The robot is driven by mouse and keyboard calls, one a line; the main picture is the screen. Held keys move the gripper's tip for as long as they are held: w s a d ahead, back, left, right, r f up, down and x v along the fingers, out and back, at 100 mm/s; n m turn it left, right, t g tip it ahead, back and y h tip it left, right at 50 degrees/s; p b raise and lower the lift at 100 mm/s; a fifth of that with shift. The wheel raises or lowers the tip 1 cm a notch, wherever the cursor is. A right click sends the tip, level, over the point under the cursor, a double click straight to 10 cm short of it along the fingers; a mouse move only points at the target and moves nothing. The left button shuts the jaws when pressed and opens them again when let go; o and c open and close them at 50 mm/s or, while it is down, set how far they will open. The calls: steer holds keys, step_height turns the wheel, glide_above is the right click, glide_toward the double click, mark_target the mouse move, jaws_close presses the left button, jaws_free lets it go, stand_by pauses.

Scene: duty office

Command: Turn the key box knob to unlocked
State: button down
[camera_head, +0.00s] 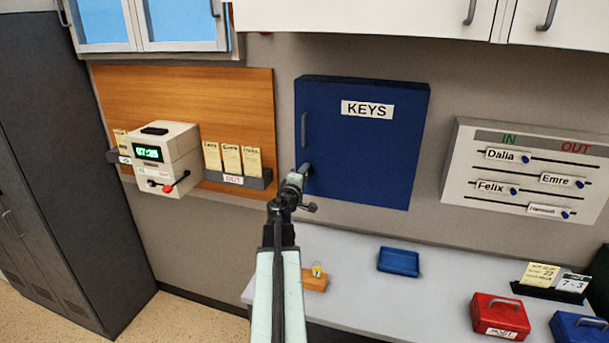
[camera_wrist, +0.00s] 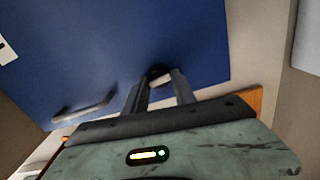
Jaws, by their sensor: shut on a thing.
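The dark blue key box (camera_head: 362,150) with its white KEYS label hangs on the wall, door closed. It fills much of the wrist view (camera_wrist: 120,45). My gripper (camera_head: 302,174) is at the lower left of the door, in front of the knob.
A time clock (camera_head: 166,160) and card racks are on the wooden board at left. A sliding name board (camera_head: 530,170) hangs at right. A counter below holds a blue tray (camera_head: 398,261), a red cash box (camera_head: 499,316) and a wooden block (camera_head: 314,281). Cabinets are overhead.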

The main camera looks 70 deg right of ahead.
steer(key=shift+m, duration=0.6)
steer(key=c, duration=1)
jaws_free()
steer(key=shift+c, duration=0.2)
